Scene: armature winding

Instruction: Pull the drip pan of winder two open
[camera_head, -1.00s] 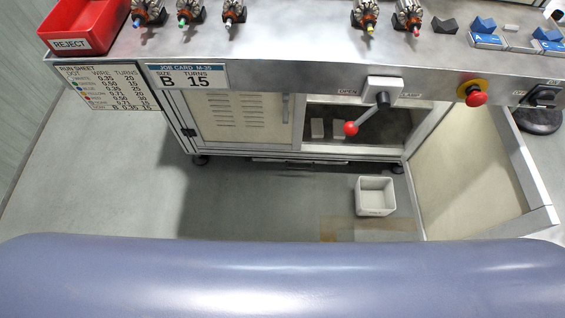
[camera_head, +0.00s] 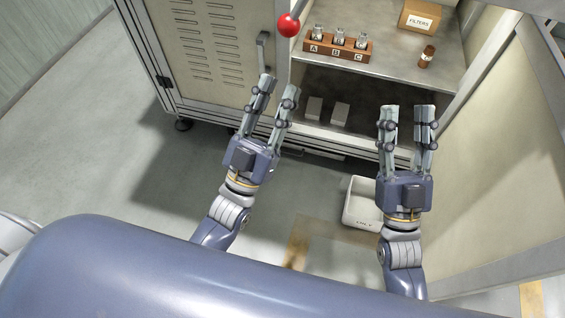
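A low, dark strip (camera_head: 318,151) runs along the bottom of the cabinet, just above the floor; it may be the drip pan's front edge, but I cannot tell for sure. It lies between my two grippers in the picture and is partly hidden by the left one. My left gripper (camera_head: 279,85) is open and empty, its fingertips in front of the cabinet near the vertical door handle (camera_head: 262,52). My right gripper (camera_head: 406,108) is open and empty, in front of the right part of the open compartment. No contact with the cabinet is clear.
A white bin (camera_head: 358,205) stands on the floor, partly behind my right gripper. The shelf (camera_head: 385,62) holds a brown A-B-C rack (camera_head: 337,49), a filters box (camera_head: 420,17) and a small brown bottle (camera_head: 427,57). A red lever knob (camera_head: 289,25) hangs above. An open door (camera_head: 500,150) stands right.

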